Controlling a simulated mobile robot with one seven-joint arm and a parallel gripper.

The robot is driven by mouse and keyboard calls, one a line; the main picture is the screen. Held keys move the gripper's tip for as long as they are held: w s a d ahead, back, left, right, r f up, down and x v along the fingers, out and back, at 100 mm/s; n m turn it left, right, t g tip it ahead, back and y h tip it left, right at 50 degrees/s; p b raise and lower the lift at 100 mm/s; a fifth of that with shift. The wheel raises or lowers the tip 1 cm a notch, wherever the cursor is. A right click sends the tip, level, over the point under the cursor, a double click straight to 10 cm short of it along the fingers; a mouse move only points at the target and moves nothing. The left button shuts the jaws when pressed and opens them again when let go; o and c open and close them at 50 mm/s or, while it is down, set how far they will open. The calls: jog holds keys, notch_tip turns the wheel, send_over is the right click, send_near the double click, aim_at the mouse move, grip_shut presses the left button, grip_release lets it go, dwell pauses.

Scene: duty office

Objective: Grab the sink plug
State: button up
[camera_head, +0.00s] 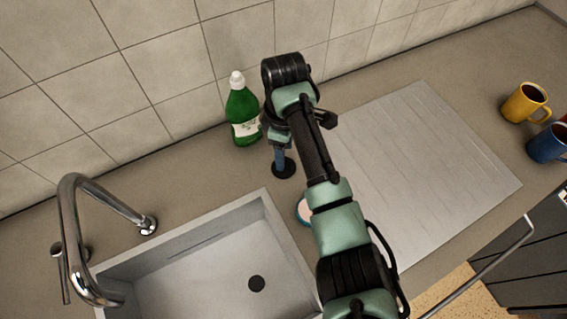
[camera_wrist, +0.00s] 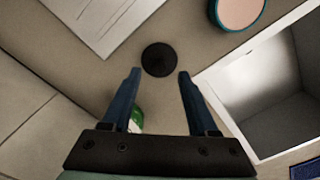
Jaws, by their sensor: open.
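The sink plug (camera_head: 284,168) is a flat black disc lying on the counter between the green bottle and the sink. In the wrist view the plug (camera_wrist: 159,60) lies just beyond my fingertips, centred between them. My gripper (camera_head: 280,160) points down over the plug with blue fingers; part of the gripper is hidden by my arm. In the wrist view my gripper (camera_wrist: 160,74) is open, with nothing between its fingers. I cannot tell the exact height of the tips above the plug.
A green bottle (camera_head: 243,112) stands close to my gripper, by the tiled wall. A sink (camera_head: 190,270) with a dark drain and a tap (camera_head: 75,230) is at lower left. A pink, teal-rimmed round object (camera_wrist: 238,10) lies near the sink. A ridged board (camera_head: 430,160) and mugs (camera_head: 524,103) are to the right.

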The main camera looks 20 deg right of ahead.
notch_tip(320, 180, down, 4)
jog(key=shift+r, duration=0.2)
grip_shut()
